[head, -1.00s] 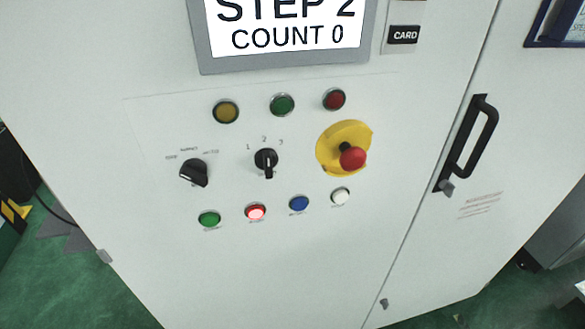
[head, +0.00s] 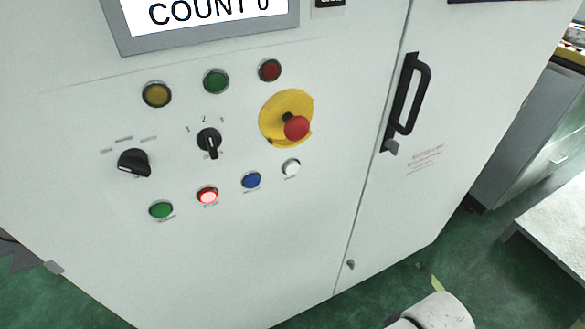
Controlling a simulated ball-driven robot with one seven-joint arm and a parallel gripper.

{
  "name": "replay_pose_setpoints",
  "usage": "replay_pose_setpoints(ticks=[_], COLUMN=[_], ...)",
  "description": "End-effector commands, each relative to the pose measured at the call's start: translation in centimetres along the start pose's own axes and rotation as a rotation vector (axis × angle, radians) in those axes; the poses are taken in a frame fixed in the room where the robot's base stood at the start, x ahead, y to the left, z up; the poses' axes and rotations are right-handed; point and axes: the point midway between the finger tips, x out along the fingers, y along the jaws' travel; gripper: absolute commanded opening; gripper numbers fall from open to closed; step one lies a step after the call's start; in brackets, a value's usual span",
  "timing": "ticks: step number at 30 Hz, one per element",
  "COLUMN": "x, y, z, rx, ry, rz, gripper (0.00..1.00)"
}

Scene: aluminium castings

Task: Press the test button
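The control panel on a white cabinet (head: 230,255) carries a row of push buttons in the head view. My gripper is not in view. A white rounded part, probably of my arm, shows at the bottom edge, right of centre, apart from the buttons.
Above the buttons are two black rotary switches (head: 134,163) (head: 208,141), a red emergency stop (head: 296,127) on a yellow plate, several round lamps and a screen (head: 205,25). A black door handle (head: 408,100) sticks out at right. A grey table (head: 555,225) stands far right on green floor.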

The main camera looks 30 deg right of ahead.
Motion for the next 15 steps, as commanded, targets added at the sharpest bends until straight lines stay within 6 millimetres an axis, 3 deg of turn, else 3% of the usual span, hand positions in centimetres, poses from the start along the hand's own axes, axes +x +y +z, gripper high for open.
replay_pose_setpoints(ticks=[10,15], x=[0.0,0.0], y=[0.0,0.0], z=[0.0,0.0], rx=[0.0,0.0], ry=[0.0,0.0], rz=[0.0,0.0], gripper=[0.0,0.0])
